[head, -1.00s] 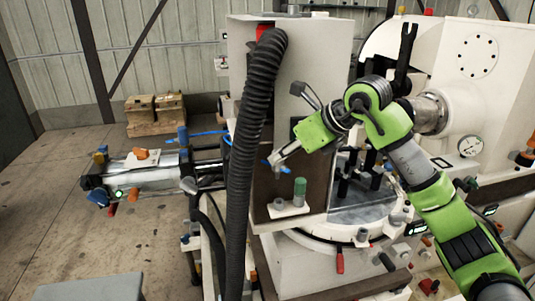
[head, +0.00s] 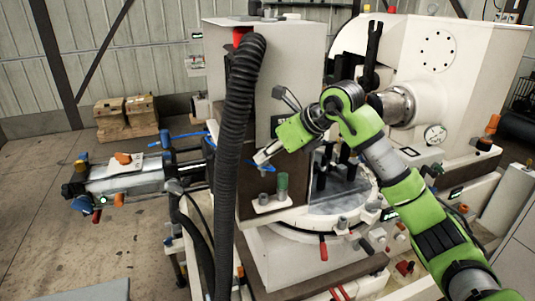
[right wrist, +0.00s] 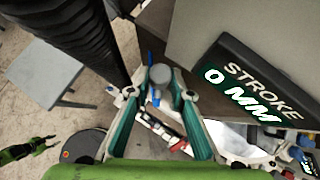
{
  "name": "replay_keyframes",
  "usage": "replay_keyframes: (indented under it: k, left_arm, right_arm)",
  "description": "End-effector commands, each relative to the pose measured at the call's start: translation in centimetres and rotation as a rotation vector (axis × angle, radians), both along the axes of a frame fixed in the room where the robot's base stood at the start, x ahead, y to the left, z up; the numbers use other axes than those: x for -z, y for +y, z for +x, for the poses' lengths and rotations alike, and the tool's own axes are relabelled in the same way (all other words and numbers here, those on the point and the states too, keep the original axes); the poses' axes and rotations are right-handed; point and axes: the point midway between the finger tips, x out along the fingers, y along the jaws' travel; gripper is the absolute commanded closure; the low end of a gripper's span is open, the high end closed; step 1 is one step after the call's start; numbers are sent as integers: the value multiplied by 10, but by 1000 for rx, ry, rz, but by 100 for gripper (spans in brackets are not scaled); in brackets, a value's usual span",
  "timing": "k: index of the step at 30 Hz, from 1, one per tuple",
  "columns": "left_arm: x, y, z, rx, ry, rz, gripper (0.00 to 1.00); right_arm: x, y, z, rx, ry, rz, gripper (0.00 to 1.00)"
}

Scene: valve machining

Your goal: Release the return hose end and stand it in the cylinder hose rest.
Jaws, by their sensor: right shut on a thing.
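My right gripper (head: 262,160) is in front of the machine's dark brown panel. In the right wrist view its teal-padded fingers (right wrist: 160,92) are shut on a round grey end piece (right wrist: 160,74) with blue parts beside it. I take this for the return hose end; in the head view a bit of blue (head: 262,168) shows at the fingertips. Below the gripper, a small white bracket (head: 271,204) carries a green post (head: 282,183) and a grey socket. The silver cylinder (head: 130,176) lies at the left. I cannot tell which fitting is its hose rest. My left gripper is not in the head view.
A thick black corrugated hose (head: 237,130) hangs just left of the gripper. A blue hose (head: 185,133) runs behind it toward the cylinder. The turntable (head: 325,205) and white machine body stand at the right.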

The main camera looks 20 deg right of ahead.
Motion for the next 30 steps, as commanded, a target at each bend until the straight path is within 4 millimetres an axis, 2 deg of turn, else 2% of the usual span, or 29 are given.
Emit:
replay_keyframes:
  k: [18, 30]
  left_arm:
    - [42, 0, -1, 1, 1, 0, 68]
    - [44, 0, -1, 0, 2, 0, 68]
  right_arm:
    - [53, 0, 0, 1, 0, 1, 100]
    - [57, 0, 0, 1, 0, 1, 100]
